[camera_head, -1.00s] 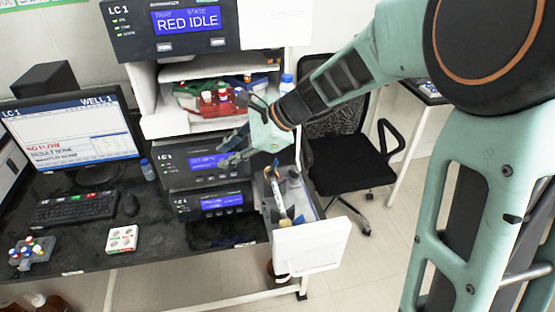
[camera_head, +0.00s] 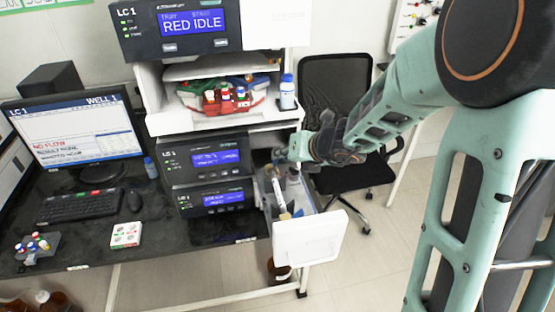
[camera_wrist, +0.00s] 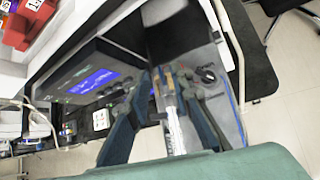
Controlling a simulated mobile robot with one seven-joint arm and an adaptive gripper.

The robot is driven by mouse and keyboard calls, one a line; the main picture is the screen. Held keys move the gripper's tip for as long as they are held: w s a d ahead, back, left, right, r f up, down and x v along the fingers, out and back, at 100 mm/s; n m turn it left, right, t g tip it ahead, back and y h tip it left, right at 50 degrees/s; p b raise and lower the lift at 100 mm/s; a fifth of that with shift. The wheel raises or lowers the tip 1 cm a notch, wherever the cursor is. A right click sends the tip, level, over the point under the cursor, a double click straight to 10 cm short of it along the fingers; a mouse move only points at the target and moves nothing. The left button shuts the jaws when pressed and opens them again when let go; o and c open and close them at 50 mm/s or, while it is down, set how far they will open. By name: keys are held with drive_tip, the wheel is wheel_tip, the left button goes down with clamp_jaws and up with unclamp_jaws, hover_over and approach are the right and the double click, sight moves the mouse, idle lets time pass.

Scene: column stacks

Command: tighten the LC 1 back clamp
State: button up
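The open drawer (camera_head: 308,238) of the LC 1 stack holds a slim pale column (camera_head: 279,190), which also shows in the wrist view (camera_wrist: 174,125). My gripper (camera_head: 284,157) is over the back of the drawer. In the wrist view my gripper (camera_wrist: 165,87) has its two dark fingers apart, one on each side of the column's far end. A small tan fitting (camera_wrist: 158,94) shows between them. A dark knob (camera_wrist: 208,75) with small lettering lies just right of the fingertips. I cannot tell which part is the back clamp, or whether a finger touches anything.
LC 1 modules with blue screens (camera_head: 215,158) stand left of the drawer. A shelf above holds a red vial rack (camera_head: 226,100) and a bottle (camera_head: 287,92). A black chair (camera_head: 340,165) stands behind the drawer. A monitor (camera_head: 75,135) and keyboard (camera_head: 80,205) are at left.

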sight(273, 167)
drive_tip(key=shift+x, duration=2.25)
clamp_jaws()
